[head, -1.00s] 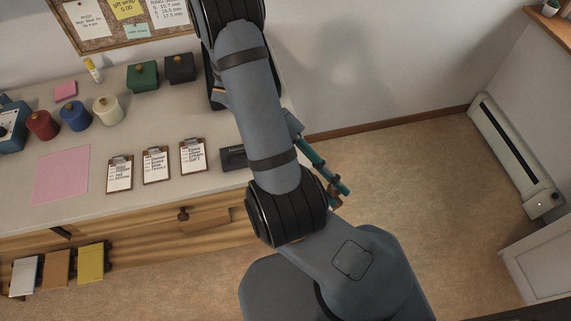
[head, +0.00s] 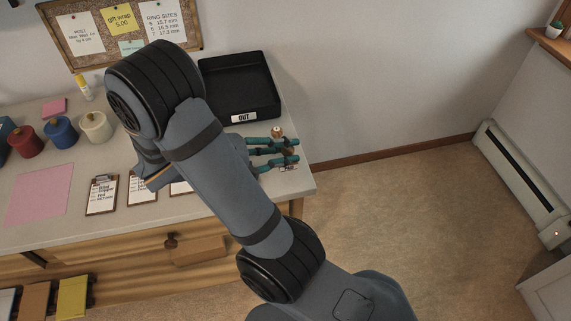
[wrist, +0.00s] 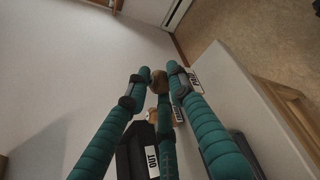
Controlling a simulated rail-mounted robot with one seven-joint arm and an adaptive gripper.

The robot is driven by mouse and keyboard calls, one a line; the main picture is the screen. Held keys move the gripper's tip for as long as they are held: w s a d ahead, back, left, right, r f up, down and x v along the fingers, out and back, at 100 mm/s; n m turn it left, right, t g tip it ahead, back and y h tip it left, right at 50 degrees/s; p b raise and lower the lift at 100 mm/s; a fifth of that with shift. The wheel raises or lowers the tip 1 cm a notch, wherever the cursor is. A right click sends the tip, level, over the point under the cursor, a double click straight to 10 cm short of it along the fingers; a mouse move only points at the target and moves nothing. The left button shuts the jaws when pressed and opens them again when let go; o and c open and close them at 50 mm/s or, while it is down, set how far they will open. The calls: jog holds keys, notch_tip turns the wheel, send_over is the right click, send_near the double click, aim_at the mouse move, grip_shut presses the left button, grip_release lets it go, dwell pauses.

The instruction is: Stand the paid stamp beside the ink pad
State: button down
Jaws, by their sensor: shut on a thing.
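The paid stamp, with a round wooden knob (head: 289,152) and a white PAID label, is between the teal fingertips of my gripper (head: 280,150). My gripper is shut on its knob, near the right end of the counter. In the wrist view the knob (wrist: 160,78) sits between the fingertips, with the PAID label to its right. A second brown knob (head: 277,131) with a pale top shows just behind the fingers. The gap between the stamp and counter cannot be judged. The ink pad is not clearly seen; my arm covers that part of the counter.
A black OUT tray (head: 240,88) stands at the counter's back right, behind my gripper. Clipboards (head: 102,194), coloured pots (head: 61,132) and a pink sheet (head: 38,192) are to the left. The counter's right edge is close to my gripper.

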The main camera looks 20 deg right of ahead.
notch_tip(320, 180, down, 3)
jog(key=shift+f+b, duration=0.2)
jog(key=shift+b, duration=0.2)
jog(key=c, duration=1.5)
grip_release()
jog(key=shift+c, duration=0.2)
jog(key=shift+r, duration=0.1)
jog(key=p+v, duration=0.2)
jog(key=v, duration=1)
